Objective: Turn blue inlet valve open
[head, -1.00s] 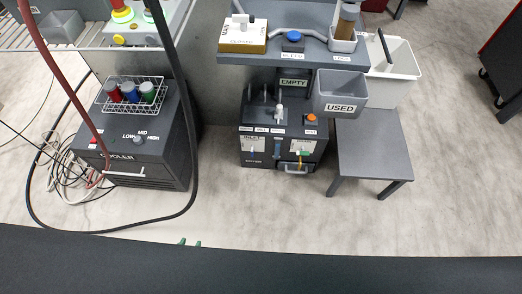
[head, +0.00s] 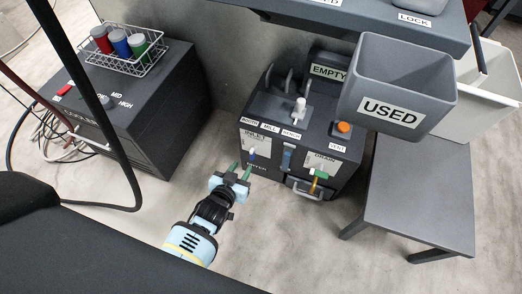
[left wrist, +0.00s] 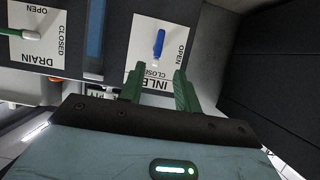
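The blue inlet valve handle (head: 252,155) is on a white INLET plate (head: 257,143) on the front of the dark dryer box (head: 262,178). In the left wrist view the blue handle (left wrist: 159,43) stands nearly upright in the picture, with OPEN to its right and CLOSED below it. My left gripper (head: 240,170) is in front of the plate, below and left of the handle. Its green fingers (left wrist: 160,72) are apart with nothing between them, and the handle lies beyond their tips, apparently not touched. My right gripper is in neither view.
A drain valve with a green handle (left wrist: 14,32) sits beside the inlet plate. A grey USED bin (head: 405,85) overhangs at right above a grey stool (head: 420,195). The cooler (head: 150,115) with a wire basket stands at left. Floor between cooler and box is clear.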

